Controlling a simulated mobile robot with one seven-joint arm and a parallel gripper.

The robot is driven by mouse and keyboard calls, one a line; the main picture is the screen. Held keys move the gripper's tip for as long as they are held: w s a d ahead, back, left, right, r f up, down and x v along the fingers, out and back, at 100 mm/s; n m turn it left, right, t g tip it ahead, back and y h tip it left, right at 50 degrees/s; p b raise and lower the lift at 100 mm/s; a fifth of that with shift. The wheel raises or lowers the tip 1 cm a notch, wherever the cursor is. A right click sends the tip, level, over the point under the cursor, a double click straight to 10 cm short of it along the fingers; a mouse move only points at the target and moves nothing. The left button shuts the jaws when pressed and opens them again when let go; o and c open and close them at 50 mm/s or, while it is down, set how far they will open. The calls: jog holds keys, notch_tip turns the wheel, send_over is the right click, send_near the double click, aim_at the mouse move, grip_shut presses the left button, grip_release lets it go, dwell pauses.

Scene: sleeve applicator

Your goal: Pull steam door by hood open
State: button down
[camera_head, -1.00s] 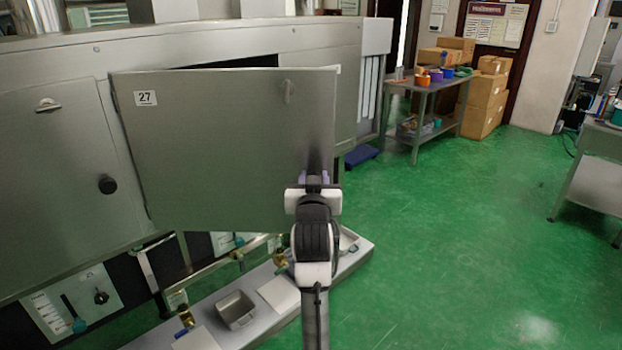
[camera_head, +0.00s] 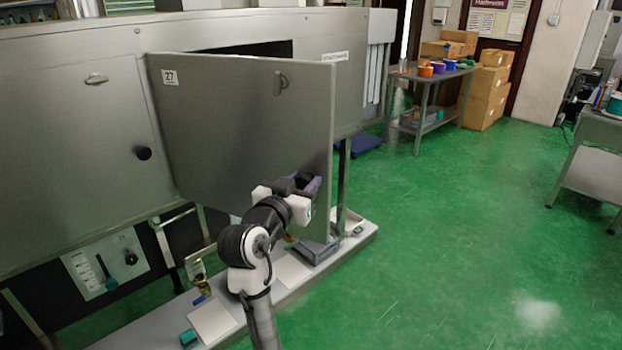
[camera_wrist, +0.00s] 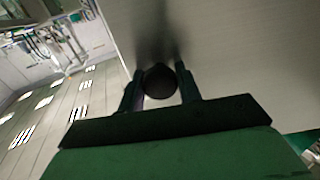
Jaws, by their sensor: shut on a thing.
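The steam door (camera_head: 245,130) is a grey metal panel with a "27" label, hinged at its left side and standing ajar from the machine. A dark gap shows above and behind it. My gripper (camera_head: 306,183) is at the lower right part of the door's front face. In the wrist view, my gripper (camera_wrist: 160,92) has its two fingers on either side of a round black knob (camera_wrist: 160,80) on the door panel (camera_wrist: 225,50). The fingers are shut on this knob. In the head view the knob is hidden by the gripper.
A closed neighbouring door (camera_head: 75,150) with a black knob is at the left. A low ledge (camera_head: 345,250) with trays and plates runs below the doors. Green floor (camera_head: 450,260) is free at the right. A side table (camera_head: 435,75) and boxes stand farther back.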

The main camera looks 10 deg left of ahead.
jog(key=shift+s+a+m+g+h+b, duration=0.2)
jog(key=shift+s+a+h, duration=0.25)
jog(key=shift+s, duration=0.45)
jog(key=shift+s+a+m+g+h+b, duration=0.15)
jog(key=shift+s+a+m+h, duration=0.25)
jog(key=shift+s, duration=0.55)
jog(key=shift+s+a+m+g+h, duration=0.2)
jog(key=shift+s+a+h, duration=0.2)
jog(key=shift+s, duration=0.5)
jog(key=c, duration=1)
grip_release()
jog(key=shift+o, duration=0.2)
jog(key=b+v, duration=0.3)
jog(key=v, duration=1)
jog(key=shift+s, duration=0.4)
jog(key=shift+a, duration=0.15)
